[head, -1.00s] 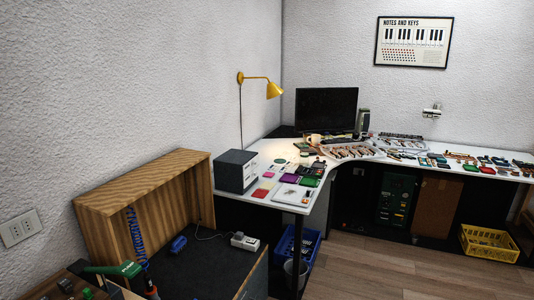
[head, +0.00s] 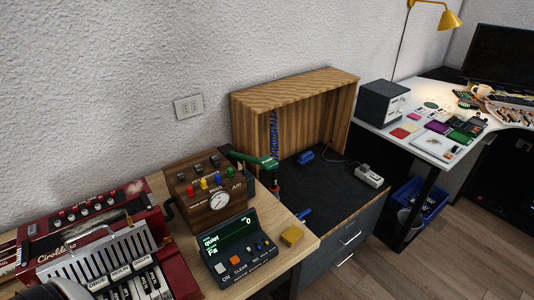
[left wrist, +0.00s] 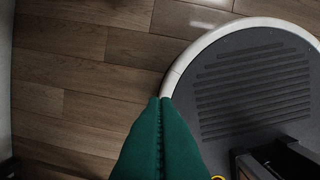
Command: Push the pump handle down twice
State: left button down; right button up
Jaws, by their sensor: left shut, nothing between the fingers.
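A green-gripped handle (head: 256,161) sticks out to the right behind a wooden box (head: 198,180) with a round dial (head: 222,200) and coloured knobs. It looks like the pump handle, and it slopes slightly down to the right. Its pivot is hidden behind the box. My left gripper (left wrist: 160,100) shows only in the left wrist view. Its green fingers are closed together with nothing between them, above the floor and far from the handle. My right gripper is not in view.
A red accordion (head: 110,250) lies at the left of the wooden bench. A dark display unit (head: 240,252) and a yellow block (head: 292,236) sit in front of the box. An open wooden cabinet (head: 300,90) stands behind to the right. Wood floor (left wrist: 60,90) shows under my left gripper.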

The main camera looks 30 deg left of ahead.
pick_arm(q)
jog(key=w+r+t, duration=0.1)
jog(key=w+r, duration=0.5)
jog(key=r, duration=0.5)
jog(key=w+r+t+h, duration=0.1)
jog(key=w+r, duration=0.4)
jog(key=r, duration=0.6)
jog(key=w+r+t, duration=0.1)
jog(key=w+r, duration=0.5)
jog(key=r, duration=0.5)
jog(key=w+a+r+t+h, duration=0.1)
jog(key=w+a+r+t, duration=0.2)
jog(key=w+a+r, duration=0.3)
jog(key=w+a+r+m+t+h, duration=0.1)
jog(key=w+a+r, duration=0.5)
jog(key=r, duration=0.8)
jog(key=w+a+r+m+t+h, duration=0.1)
jog(key=w+a+r+t+h, duration=0.1)
jog(key=w+a+r+t, duration=0.3)
jog(key=w+r, duration=0.4)
jog(key=shift+w+a+r+t+h+b, duration=0.25)
jog(key=shift+a+r+t+h+b, duration=0.05)
jog(key=shift+a+r+b, duration=0.1)
jog(key=shift+w, duration=0.1)
